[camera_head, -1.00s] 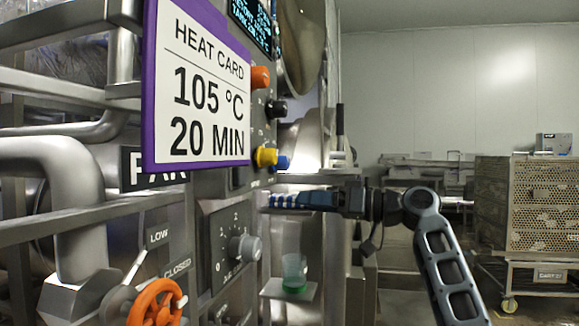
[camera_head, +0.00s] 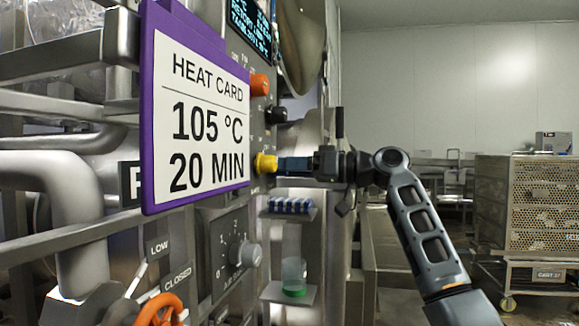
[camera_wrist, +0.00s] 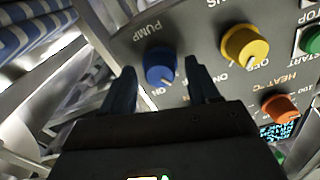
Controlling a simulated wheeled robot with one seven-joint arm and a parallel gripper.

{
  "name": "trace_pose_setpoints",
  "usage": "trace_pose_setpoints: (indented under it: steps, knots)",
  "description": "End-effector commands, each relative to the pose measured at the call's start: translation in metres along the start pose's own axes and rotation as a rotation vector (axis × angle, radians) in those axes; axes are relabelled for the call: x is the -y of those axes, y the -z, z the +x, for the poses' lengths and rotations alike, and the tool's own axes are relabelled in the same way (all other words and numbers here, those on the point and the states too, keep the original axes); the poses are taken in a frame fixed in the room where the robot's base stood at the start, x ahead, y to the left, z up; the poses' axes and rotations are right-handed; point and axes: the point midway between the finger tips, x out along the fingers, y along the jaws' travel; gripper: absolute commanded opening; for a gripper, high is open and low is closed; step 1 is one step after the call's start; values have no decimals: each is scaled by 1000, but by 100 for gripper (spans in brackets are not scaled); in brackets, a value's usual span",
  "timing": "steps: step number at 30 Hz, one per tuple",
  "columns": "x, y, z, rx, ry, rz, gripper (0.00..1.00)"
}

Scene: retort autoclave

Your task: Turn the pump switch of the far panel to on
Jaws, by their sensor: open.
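The blue pump knob (camera_wrist: 160,65) sits on the grey panel under an upside-down PUMP label in the wrist view. ON lettering shows close below it. My gripper (camera_wrist: 160,68) is open, with one finger on each side of the blue knob in the picture. I cannot tell whether the fingers touch it. In the head view my gripper (camera_head: 284,165) is at the panel, level with the yellow knob (camera_head: 264,163), and hides the blue knob.
The orange knob (camera_head: 260,85) and black knob (camera_head: 276,114) are above the yellow one. A shelf with a blue-striped item (camera_head: 288,205) and a shelf with a green-bottomed cup (camera_head: 294,276) are below. The heat card (camera_head: 205,110) hangs at the near left.

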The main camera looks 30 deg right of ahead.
Motion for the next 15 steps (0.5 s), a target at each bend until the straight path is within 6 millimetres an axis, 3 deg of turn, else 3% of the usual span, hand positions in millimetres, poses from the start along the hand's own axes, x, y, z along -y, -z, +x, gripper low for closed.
trace_pose_setpoints:
  steps: [8, 15]
  knots:
    - [0, 0, 3, 0, 0, 0, 60]
    - [0, 0, 2, 0, 0, 0, 39]
